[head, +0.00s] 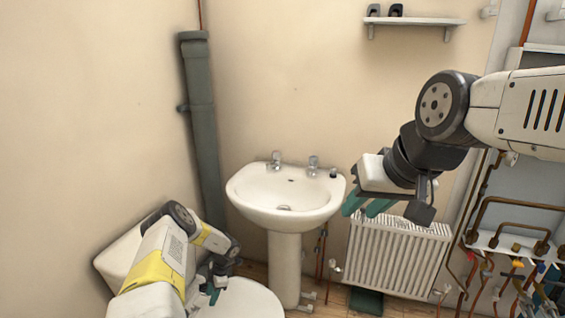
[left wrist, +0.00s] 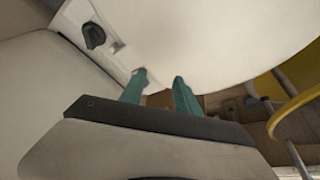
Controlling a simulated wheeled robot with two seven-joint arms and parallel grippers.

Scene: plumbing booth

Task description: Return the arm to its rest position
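My left arm reaches down at the lower left in the head view. Its gripper (head: 211,295) is low, just over or beside the white toilet (head: 248,302). In the left wrist view its two teal fingers (left wrist: 159,80) stand apart with nothing between them. My right arm comes in from the right edge, raised. Its gripper (head: 362,210) points down and left, in front of the wall between the washbasin (head: 262,205) and the radiator (head: 395,257). Its teal fingers look apart and empty.
A grey waste pipe (head: 203,120) runs down the wall. A shelf (head: 415,21) hangs at the upper right. Copper pipes (head: 515,203) and valves fill the right side, close to my right arm. A yellow curved rim (left wrist: 296,107) shows in the left wrist view.

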